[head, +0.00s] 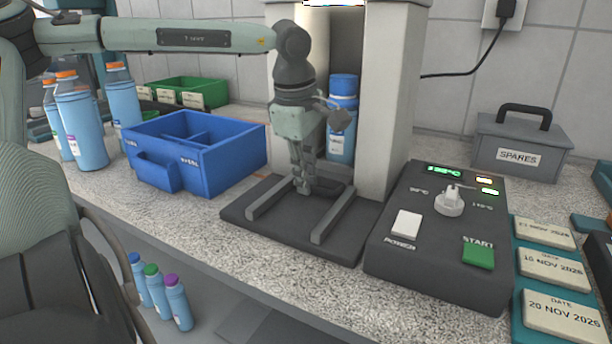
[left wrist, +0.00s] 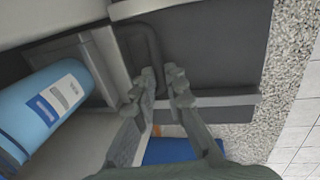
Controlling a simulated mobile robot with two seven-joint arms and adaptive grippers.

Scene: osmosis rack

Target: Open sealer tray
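The sealer tray is a dark flat plate (head: 295,238) with two raised rails, at the foot of the pale sealer housing (head: 392,110). It also fills the upper middle of the left wrist view (left wrist: 215,45). My left gripper (head: 304,188) points down over the tray, between the rails. In the left wrist view a dark looped handle (left wrist: 152,38) runs between my left fingertips (left wrist: 161,75), which sit close on both sides of it. Finger contact is partly hidden. A blue-capped bottle (head: 342,135) stands in the housing, behind the gripper. My right gripper is out of view.
A blue divided bin (head: 225,163) stands left of the tray, with blue bottles (head: 82,128) beyond it. The control box (head: 432,262) with power and start buttons is close on the right. Dated cards (head: 562,315) and a spares box (head: 518,156) lie farther right.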

